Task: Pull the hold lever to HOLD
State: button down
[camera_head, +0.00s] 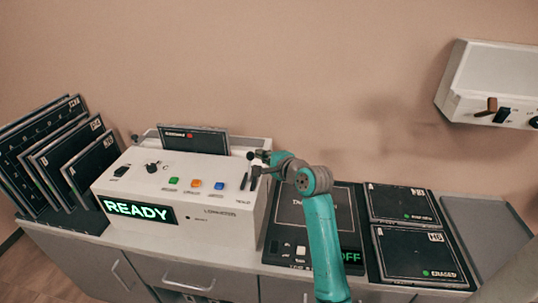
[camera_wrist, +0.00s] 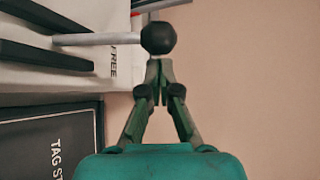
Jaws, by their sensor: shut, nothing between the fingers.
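The hold lever shows in the wrist view as a pale metal rod ending in a black ball knob (camera_wrist: 158,38). Its rod runs left to the white console, beside the printed word FREE. My gripper (camera_wrist: 158,64) is shut and empty, with its fingertips just below the knob in the wrist view. I cannot tell whether they touch it. In the head view my gripper (camera_head: 260,158) is at the right end of the white console (camera_head: 215,225), near a small dark knob (camera_head: 250,155). The fingertips are too small there to make out clearly.
The console's display (camera_head: 138,209) reads READY. Green, orange and blue buttons sit on its top. Dark panels (camera_head: 60,150) lean at left. A wall box (camera_head: 495,80) hangs at upper right.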

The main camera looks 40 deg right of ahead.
jog(key=shift+s+a+r, duration=0.1)
jog(key=shift+a+r, duration=0.1)
jog(key=shift+a, duration=0.5)
